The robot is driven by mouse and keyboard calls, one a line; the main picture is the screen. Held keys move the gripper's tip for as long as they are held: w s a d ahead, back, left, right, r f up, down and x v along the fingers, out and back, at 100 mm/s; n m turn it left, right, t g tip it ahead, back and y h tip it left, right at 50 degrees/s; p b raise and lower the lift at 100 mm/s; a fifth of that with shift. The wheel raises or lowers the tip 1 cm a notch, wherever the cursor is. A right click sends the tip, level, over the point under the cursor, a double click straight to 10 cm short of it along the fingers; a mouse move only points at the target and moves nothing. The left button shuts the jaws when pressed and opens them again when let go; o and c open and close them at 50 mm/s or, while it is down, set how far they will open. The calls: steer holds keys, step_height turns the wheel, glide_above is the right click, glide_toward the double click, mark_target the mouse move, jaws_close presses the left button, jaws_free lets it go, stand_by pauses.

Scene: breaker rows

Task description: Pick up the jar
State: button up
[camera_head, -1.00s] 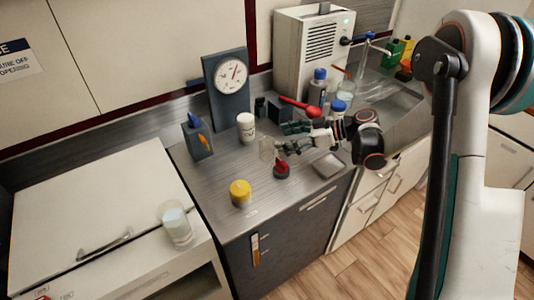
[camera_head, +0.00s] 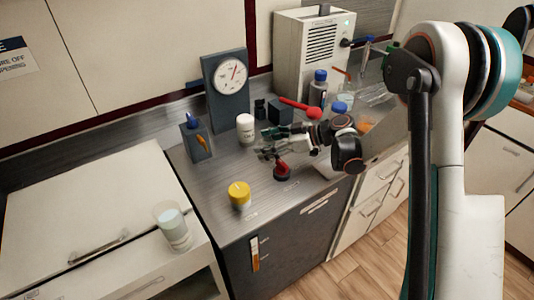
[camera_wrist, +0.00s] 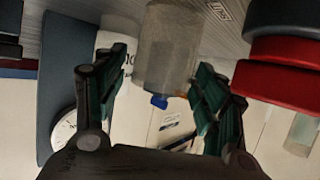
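A clear, greyish jar (camera_wrist: 168,45) stands upright on the steel counter, ahead of and between my fingers in the wrist view, which looks upside down. In the head view my fingers largely hide it. My gripper (camera_head: 266,146) is low over the counter, reaching left, and it also shows in the wrist view (camera_wrist: 160,72). Its green-padded fingers are spread, with a narrow gap on each side of the jar. I see no clear contact.
A white labelled container (camera_head: 246,128) stands just behind, a red-and-black knob-like object (camera_head: 282,171) just in front. A yellow-lidded container (camera_head: 239,194) is at the counter's front. A dial gauge (camera_head: 231,75) and blue-capped bottles (camera_head: 318,88) stand behind.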

steer(key=c, duration=0.7)
steer(key=shift+r, duration=0.1)
steer(key=shift+c, duration=0.2)
